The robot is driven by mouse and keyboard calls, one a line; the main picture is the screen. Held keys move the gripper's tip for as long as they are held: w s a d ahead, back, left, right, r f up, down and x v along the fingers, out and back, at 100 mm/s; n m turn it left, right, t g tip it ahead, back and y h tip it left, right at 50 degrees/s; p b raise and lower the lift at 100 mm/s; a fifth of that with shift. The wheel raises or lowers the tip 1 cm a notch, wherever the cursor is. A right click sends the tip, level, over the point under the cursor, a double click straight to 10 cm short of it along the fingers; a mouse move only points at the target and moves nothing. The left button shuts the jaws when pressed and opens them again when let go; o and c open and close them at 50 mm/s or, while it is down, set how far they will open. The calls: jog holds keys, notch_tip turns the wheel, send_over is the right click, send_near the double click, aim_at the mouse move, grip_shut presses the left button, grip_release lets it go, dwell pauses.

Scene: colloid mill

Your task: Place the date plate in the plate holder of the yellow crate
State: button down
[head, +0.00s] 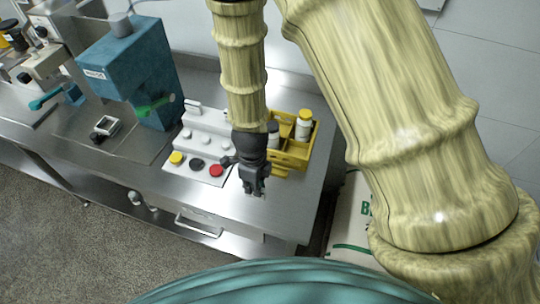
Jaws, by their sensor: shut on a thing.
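The yellow crate (312,136) stands on the steel bench near its right end, with white bottles in it. A small yellow ledge (277,171) shows at its front, partly hidden; I cannot tell if it is the plate holder. My gripper (254,190) points down in front of the crate, a little to its left, above the front part of the bench. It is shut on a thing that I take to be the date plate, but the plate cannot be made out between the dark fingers. My forearm and wrist hide the left side of the crate.
A white panel (187,166) with yellow, black and red round parts lies just left of my gripper. The bench's front right is bare. A white sack (350,215) stands right of the bench.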

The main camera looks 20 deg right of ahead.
jog(key=w+d+b, duration=0.1)
jog(key=w+d, duration=0.2)
jog(key=w+d+f+b, duration=0.1)
jog(key=w+d, duration=0.2)
jog(key=w, duration=0.1)
jog(key=w+d+b, duration=0.2)
jog(key=w+d, duration=0.1)
jog(key=shift+w+d+f, duration=0.25)
jog(key=shift+d+f, duration=0.1)
jog(key=shift+d, duration=0.05)
jog(key=shift+w+d, duration=0.15)
jog(key=shift+w, duration=0.05)
jog(key=s+b, duration=0.1)
jog(key=s+f+b, duration=0.1)
jog(key=shift+s+b, duration=0.25)
jog(key=shift+b, duration=0.1)
jog(key=shift+f, duration=0.35)
jog(key=shift+w+f+b, duration=0.4)
jog(key=shift+f, duration=0.1)
jog(key=shift+w+f, duration=0.15)
jog(key=shift+w, duration=0.25)
jog(key=shift+s+r, duration=0.2)
jog(key=shift+s, duration=0.2)
jog(key=shift+w+f, duration=0.25)
jog(key=shift+f, duration=0.2)
jog(key=c, duration=1.7)
grip_release()
jog(key=shift+s+r, duration=0.15)
